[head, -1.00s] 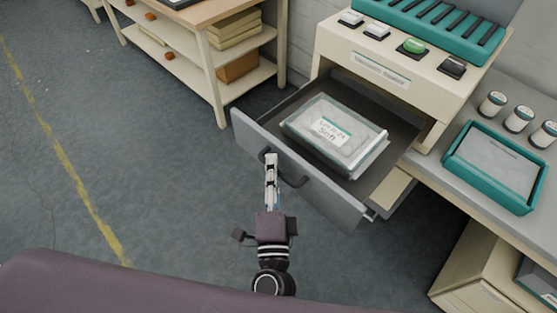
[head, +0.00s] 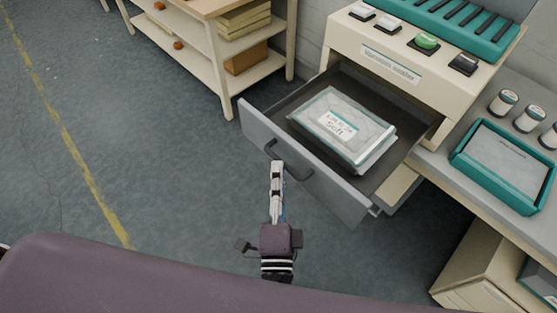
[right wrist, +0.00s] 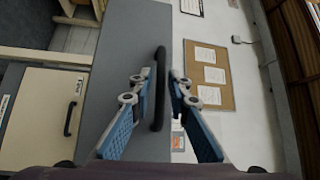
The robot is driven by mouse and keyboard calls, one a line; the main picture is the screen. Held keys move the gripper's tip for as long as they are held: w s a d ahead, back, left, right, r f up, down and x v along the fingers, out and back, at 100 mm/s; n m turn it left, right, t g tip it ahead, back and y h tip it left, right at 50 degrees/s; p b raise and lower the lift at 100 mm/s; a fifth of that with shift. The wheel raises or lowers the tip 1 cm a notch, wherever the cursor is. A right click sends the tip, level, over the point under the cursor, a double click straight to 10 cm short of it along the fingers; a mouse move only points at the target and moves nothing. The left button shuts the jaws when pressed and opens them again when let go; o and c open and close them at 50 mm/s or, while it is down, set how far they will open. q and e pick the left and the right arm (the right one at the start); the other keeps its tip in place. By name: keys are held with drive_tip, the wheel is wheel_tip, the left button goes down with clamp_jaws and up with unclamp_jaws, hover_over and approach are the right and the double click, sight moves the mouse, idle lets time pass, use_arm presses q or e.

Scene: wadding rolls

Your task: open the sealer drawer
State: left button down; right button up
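The vacuum sealer (head: 390,68) is a cream machine with buttons on its sloped top. Its grey drawer (head: 325,183) is pulled well out and holds a clear wrapped pack with a white label (head: 340,126). The drawer's dark bar handle (head: 290,164) is on the front panel and also shows in the right wrist view (right wrist: 158,90). My right gripper (head: 277,167) is at the handle's near side, fingers pointing at the drawer front. In the right wrist view its blue-padded fingers (right wrist: 162,76) are apart, with the handle seen between them; contact is unclear. My left gripper is out of view.
A wooden shelf unit (head: 225,75) with boxes stands behind left. The floor left of the drawer is clear.

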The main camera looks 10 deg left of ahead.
drive_tip(key=v, duration=0.8)
drive_tip(key=s+d+f+n+g+y, duration=0.1)
drive_tip(key=d+f+n+g, duration=0.2)
drive_tip(key=f, duration=0.8)
drive_tip(key=s+f+n+g, duration=0.25)
drive_tip(key=f+n, duration=0.25)
drive_tip(key=f, duration=0.5)
drive_tip(key=d+f+n+g+y, duration=0.1)
drive_tip(key=d+f+n+g, duration=0.2)
drive_tip(key=f, duration=0.8)
drive_tip(key=s+d+f+n+g+h, duration=0.1)
drive_tip(key=s+d+f+n+g, duration=0.1)
drive_tip(key=s+d+f, duration=0.4)
drive_tip(key=s+d+f+n+g+h, duration=0.1)
drive_tip(key=s+d+f+n+g, duration=0.2)
drive_tip(key=f, duration=0.4)
drive_tip(key=s+d+f+g+h, duration=0.1)
drive_tip(key=s+d+f+g, duration=0.1)
drive_tip(key=s+d+f, duration=0.2)
drive_tip(key=s+d+f+n+g+h, duration=0.1)
drive_tip(key=s+d+f, duration=0.3)
drive_tip(key=s+d, duration=0.5)
drive_tip(key=shift+d+g+h, duration=0.55)
drive_tip(key=shift+g+h, duration=0.15)
drive_tip(key=shift+g, duration=0.15)
